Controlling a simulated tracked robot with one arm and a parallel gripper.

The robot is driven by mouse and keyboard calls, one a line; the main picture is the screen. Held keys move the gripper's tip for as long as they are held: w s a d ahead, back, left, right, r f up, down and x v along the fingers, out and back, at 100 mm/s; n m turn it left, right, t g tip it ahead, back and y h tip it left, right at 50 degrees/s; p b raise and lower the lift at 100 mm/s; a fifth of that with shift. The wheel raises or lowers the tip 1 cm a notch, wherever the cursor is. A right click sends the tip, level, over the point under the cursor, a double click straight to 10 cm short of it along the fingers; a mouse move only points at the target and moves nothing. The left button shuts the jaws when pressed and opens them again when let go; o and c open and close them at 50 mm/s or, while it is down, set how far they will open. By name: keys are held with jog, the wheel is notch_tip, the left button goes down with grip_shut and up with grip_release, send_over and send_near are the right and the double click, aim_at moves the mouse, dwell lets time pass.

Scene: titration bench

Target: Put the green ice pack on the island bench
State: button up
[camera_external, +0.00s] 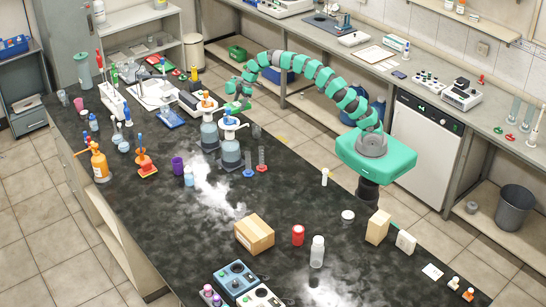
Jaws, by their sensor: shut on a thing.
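The island bench (130,205) is the long dark-topped bench across the left and middle, with a mottled black surface and white patches. My teal arm reaches left from its base on the right. My gripper (241,92) is at the far right edge of the island bench, behind the blue-grey bottles with orange and blue caps. It is shut on a small green thing, which looks like the green ice pack (237,105). The pack is small and partly merged with my teal fingers. I cannot tell whether it touches the bench top.
Two pump-top bottles (230,150) stand close in front of my gripper. A white tray (155,92) and small bottles crowd the far left. A cardboard box (254,234) and a red can (298,235) stand nearer. A green crate (237,52) sits low behind.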

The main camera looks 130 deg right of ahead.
aim_at(233, 103)
jog(key=shift+n, duration=0.3)
jog(key=d, duration=0.1)
jog(key=d+b, duration=0.1)
jog(key=d+f, duration=0.1)
jog(key=d, duration=0.1)
jog(key=shift+w+f+b, duration=0.1)
jog(key=shift+w+b, duration=0.2)
jog(key=shift+w, duration=0.1)
jog(key=shift+f, duration=0.2)
jog(key=shift+w+d+f+n+y+b, duration=0.25)
jog(key=shift+w+n+y+b, duration=0.05)
jog(key=shift+n+y+b, duration=0.15)
jog(key=shift+f, duration=4.95)
jog(key=shift+f+b, duration=0.1)
jog(key=shift+b, duration=0.2)
